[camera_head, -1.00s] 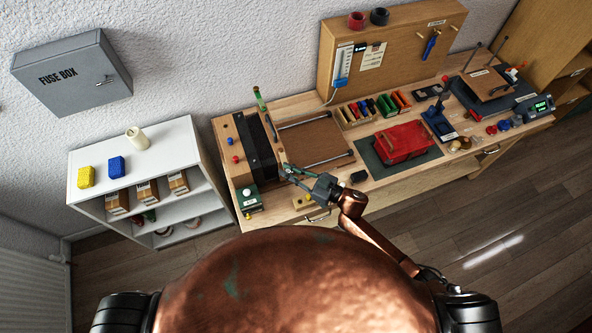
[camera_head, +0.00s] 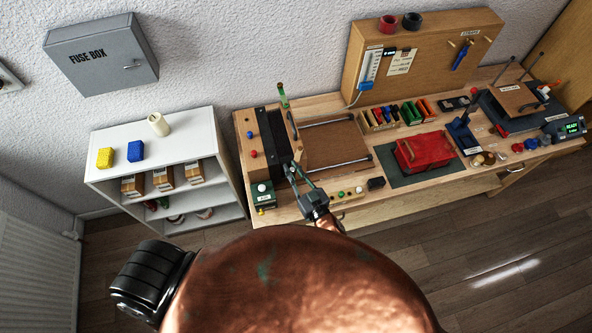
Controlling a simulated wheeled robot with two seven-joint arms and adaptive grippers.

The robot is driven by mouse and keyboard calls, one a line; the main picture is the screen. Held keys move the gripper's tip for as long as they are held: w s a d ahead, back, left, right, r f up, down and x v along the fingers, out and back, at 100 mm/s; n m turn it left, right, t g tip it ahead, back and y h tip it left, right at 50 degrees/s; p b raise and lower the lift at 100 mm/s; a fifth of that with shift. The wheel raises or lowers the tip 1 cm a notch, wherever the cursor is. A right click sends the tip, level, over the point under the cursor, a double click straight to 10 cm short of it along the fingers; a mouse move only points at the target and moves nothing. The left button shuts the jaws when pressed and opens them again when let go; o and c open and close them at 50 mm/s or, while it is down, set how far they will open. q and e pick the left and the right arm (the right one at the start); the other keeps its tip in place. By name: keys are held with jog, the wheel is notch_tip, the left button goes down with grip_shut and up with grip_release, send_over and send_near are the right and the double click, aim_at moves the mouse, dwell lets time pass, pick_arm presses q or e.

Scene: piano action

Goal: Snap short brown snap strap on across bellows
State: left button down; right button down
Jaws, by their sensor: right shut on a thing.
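The black bellows (camera_head: 270,139) is a dark pleated strip on the wooden unit at the bench's left end, between a wooden block (camera_head: 246,150) and a brown panel (camera_head: 335,146). My right gripper (camera_head: 289,170) is at the bellows' near end, at its right side, fingers pointing away from me. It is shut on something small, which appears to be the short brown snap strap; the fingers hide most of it. I cannot tell whether it touches the bellows. My left gripper is not in view.
A green-topped box (camera_head: 261,194) stands just left of my right gripper. A red case (camera_head: 424,149) sits on a dark mat. A blue strap (camera_head: 461,58) hangs on the back board.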

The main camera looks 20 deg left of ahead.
dwell(0.3)
jog(key=c, duration=1.8)
grip_release()
jog(key=shift+c, duration=0.2)
jog(key=v, duration=1.2)
